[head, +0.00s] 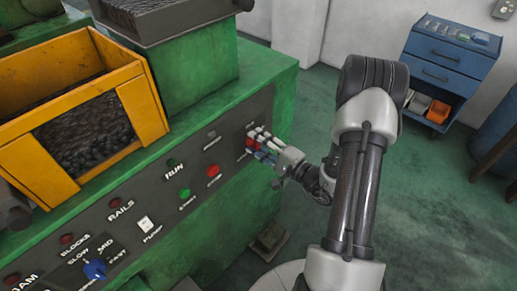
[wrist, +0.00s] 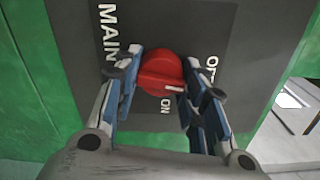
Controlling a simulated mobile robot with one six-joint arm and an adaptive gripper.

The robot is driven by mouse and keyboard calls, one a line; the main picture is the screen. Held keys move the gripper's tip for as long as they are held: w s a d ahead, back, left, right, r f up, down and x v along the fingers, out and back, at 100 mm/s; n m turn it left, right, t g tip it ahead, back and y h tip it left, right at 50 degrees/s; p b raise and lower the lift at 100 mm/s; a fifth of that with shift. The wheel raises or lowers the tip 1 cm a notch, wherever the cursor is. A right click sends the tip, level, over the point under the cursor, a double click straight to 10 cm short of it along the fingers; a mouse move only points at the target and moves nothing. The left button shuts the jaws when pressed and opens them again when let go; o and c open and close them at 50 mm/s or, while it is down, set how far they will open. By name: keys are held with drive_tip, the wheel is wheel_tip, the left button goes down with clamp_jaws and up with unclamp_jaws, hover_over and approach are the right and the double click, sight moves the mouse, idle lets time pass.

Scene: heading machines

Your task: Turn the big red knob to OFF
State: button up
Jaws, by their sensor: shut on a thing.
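My gripper is shut on the knob, with one finger on each side. The knob's white mark (wrist: 174,88) is at its lower right, between the ON label (wrist: 165,106) below and the OFF label (wrist: 211,69) at the right. In the head view my gripper (head: 262,143) reaches the right end of the panel, and the red knob (head: 250,144) is partly hidden by the fingers.
A yellow bin (head: 150,105) stands on top. A blue cabinet (head: 449,60) is at the back right; the floor between is clear.

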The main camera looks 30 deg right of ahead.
drive_tip(key=shift+n+b, duration=1)
drive_tip(key=shift+n, duration=0.1)
drive_tip(key=o, duration=1.1)
drive_tip(key=v, duration=1.2)
drive_tip(key=shift+r, duration=0.1)
